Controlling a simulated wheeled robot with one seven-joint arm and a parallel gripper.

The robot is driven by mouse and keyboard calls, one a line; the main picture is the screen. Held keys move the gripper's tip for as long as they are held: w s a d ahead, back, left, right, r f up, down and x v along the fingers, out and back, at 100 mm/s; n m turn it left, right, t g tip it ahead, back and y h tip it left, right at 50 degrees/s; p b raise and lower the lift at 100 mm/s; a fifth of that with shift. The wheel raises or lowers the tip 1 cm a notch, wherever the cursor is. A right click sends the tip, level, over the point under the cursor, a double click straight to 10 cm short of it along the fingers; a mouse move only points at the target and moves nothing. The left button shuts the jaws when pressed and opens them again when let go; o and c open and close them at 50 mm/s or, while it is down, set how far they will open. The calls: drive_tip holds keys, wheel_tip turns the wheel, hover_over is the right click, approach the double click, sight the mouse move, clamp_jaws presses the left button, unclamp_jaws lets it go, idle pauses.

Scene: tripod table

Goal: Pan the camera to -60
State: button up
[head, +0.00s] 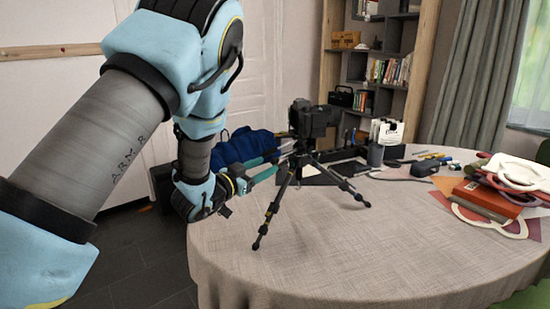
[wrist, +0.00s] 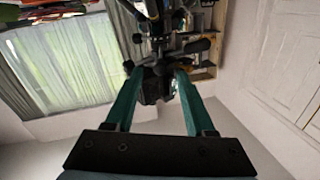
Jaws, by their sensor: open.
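A black camera (head: 312,119) sits on a small black tripod (head: 285,190) with splayed legs on the round table (head: 330,255). My gripper (head: 284,160) reaches in from the left, just below the camera, near the tripod head. In the wrist view my gripper's two teal fingers (wrist: 157,78) are spread apart, with the dark tripod head parts (wrist: 158,72) showing between and beyond their tips. I cannot tell whether either finger touches them. The camera's pan angle cannot be read.
Red and white folders and cut-outs (head: 510,185) are stacked at the right. A blue bag (head: 243,147) is behind my gripper. The front of the table is clear.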

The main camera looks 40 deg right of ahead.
sight(275, 158)
drive_tip(key=shift+w+d+p, duration=0.2)
drive_tip(key=shift+d+p, duration=0.15)
drive_tip(key=shift+d, duration=1.05)
drive_tip(key=shift+w+d+p, duration=0.2)
drive_tip(key=shift+d+p, duration=0.1)
drive_tip(key=shift+d, duration=1.05)
drive_tip(key=shift+c, duration=0.3)
clamp_jaws()
